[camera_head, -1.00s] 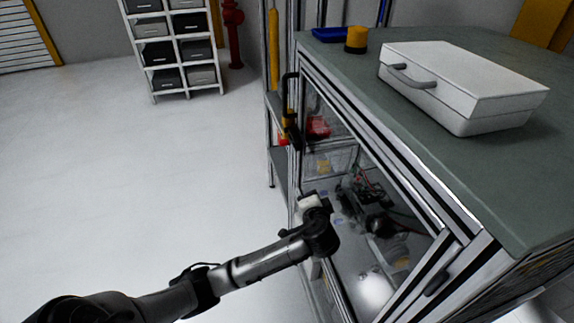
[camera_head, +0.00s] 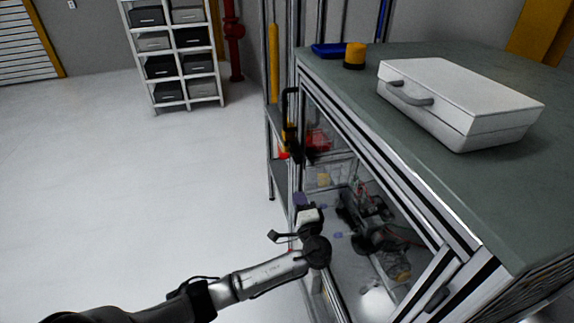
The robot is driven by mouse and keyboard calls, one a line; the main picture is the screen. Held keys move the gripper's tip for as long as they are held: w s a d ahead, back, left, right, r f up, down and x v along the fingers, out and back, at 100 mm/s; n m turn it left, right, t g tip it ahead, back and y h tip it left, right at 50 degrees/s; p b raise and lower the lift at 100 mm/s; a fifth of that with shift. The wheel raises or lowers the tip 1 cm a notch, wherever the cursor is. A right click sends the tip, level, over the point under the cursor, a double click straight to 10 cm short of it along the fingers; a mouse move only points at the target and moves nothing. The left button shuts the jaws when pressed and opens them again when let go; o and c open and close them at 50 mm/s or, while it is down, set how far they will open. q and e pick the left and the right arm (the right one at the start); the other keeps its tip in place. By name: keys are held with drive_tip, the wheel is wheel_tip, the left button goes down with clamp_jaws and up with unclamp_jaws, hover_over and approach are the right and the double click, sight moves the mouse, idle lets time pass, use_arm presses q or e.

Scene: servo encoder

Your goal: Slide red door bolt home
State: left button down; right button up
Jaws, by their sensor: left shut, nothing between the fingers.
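The cabinet door (camera_head: 372,157) is a clear panel in an aluminium frame, below the grey-green top. My left arm comes in from the lower left, and its wrist is in front of the door's lower left part. My left gripper (camera_head: 301,200) is shut and empty, beside the left upright of the frame, with its fingers pointing away from me. Whether it touches the frame I cannot tell. A tiny red spot shows left of my wrist, at the frame's edge; I cannot tell if it is the red door bolt. The bolt is not clearly visible. My right gripper is not in view.
A white case (camera_head: 462,105), a yellow-and-black cylinder (camera_head: 355,56) and a blue tray (camera_head: 329,50) sit on the cabinet top. A black handle (camera_head: 288,104) sticks out at the frame's upper left. The floor left of the cabinet is clear.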

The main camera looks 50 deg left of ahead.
sight(285, 158)
use_arm(q)
drive_tip(key=b+x, duration=0.3)
drive_tip(key=x, duration=1.1)
drive_tip(key=shift+w, duration=0.1)
drive_tip(key=a+b, duration=0.1)
drive_tip(key=w+a, duration=0.1)
drive_tip(key=shift+a+f+b, duration=0.1)
drive_tip(key=shift+a+b, duration=0.2)
drive_tip(key=shift+b, duration=0.05)
drive_tip(key=shift+a, duration=0.15)
